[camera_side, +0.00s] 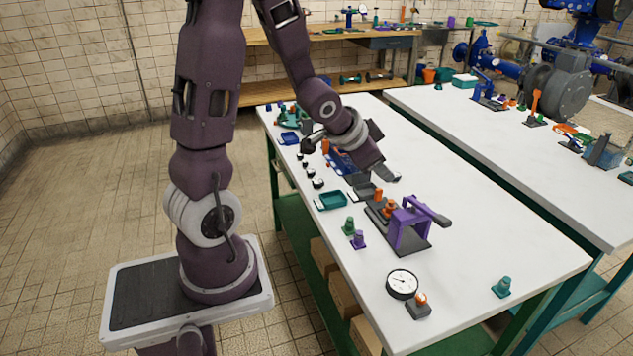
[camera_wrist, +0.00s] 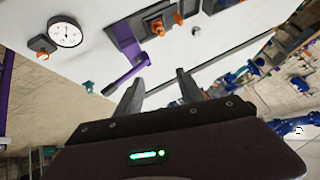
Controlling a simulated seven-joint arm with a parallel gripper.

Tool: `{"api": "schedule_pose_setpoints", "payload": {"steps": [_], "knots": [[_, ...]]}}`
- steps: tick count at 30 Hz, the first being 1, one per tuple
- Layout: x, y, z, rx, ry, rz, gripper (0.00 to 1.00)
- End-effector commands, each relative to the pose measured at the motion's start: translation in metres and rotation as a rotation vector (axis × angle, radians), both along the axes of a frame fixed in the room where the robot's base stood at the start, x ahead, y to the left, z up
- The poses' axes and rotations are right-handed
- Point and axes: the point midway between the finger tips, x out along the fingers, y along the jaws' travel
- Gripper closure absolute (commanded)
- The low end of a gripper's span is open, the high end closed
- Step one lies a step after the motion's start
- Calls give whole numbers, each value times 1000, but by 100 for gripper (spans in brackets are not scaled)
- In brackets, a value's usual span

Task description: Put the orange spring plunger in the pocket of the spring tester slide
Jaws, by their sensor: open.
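The spring tester, with a purple frame and lever (camera_side: 410,222) on a dark base, stands on the white bench in the side view. Two orange parts are by its left end: a small upright one (camera_side: 378,194), which looks like the spring plunger, and a lower one (camera_side: 390,208) on the base. In the wrist view orange parts (camera_wrist: 158,27) show at the top by the tester's purple lever (camera_wrist: 126,76). I cannot tell whether the plunger touches the slide, and the pocket is not clear. My gripper (camera_side: 392,154) is open and empty above the bench, behind the tester; its fingers (camera_wrist: 156,87) are spread.
Green (camera_side: 348,225) and purple (camera_side: 358,240) plungers stand left of the tester, a teal one (camera_side: 502,287) at the right. A dial gauge (camera_side: 403,284) and an orange-knobbed block (camera_side: 419,306) lie in front. A teal tray (camera_side: 331,201) sits left.

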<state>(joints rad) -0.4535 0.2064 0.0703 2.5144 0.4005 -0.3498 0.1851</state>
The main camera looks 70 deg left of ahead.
Motion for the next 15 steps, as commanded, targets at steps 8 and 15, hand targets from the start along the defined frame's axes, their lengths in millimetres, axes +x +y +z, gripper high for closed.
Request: {"api": "schedule_pose_setpoints", "payload": {"steps": [8, 15], "knots": [[-139, -130, 102, -205, 127, 53, 55], [-204, -165, 108, -299, 207, 19, 55]]}}
